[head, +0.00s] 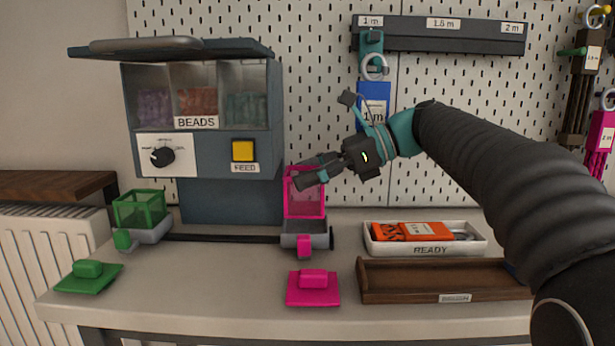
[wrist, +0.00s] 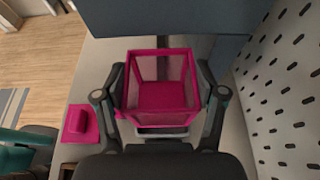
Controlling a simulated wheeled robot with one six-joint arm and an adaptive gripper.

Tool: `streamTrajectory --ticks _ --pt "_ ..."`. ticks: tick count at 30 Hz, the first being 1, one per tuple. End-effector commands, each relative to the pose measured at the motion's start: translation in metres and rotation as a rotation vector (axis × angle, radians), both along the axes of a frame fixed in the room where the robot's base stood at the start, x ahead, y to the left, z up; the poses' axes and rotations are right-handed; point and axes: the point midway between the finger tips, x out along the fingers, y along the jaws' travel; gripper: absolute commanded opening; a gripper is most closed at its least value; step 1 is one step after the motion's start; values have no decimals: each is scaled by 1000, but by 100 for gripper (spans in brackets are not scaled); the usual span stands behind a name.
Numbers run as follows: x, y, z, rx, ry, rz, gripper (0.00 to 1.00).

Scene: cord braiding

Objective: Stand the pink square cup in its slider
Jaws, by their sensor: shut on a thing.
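The pink square cup (head: 305,195) is upright, with a pink frame and see-through sides. In the head view it is directly above the grey pink-tabbed slider (head: 303,240) on the right of the dark rail; I cannot tell whether its base touches the slider. My gripper (head: 308,176) is shut on the cup near its top. In the wrist view the cup (wrist: 160,85) sits between the two fingers, open side toward the camera, and it looks empty. The grey slider is mostly hidden there behind the cup, with a pale edge (wrist: 162,131) showing below it.
The bead dispenser (head: 205,110) stands behind, left of the cup. A green cup (head: 140,209) stands in the left slider. A pink lid (head: 313,288) and a green lid (head: 88,277) lie in front.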

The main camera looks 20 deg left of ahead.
Motion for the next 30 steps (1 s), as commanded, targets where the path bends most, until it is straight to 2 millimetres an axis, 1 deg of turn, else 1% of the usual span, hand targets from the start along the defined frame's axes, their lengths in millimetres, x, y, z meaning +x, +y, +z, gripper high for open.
streamTrajectory --ticks 1,9,15,19,26,27,29,30 --pt "0 0 -6 0 1 0 35" --pt "0 0 -28 0 1 0 35" --pt "0 0 -41 0 0 0 35" --pt "0 0 -45 0 0 0 35" --pt "0 0 -45 0 0 -1 35" --pt "0 0 -45 0 0 -1 75" --pt "0 0 -45 0 0 -1 90" --pt "0 0 -45 0 0 -1 99"
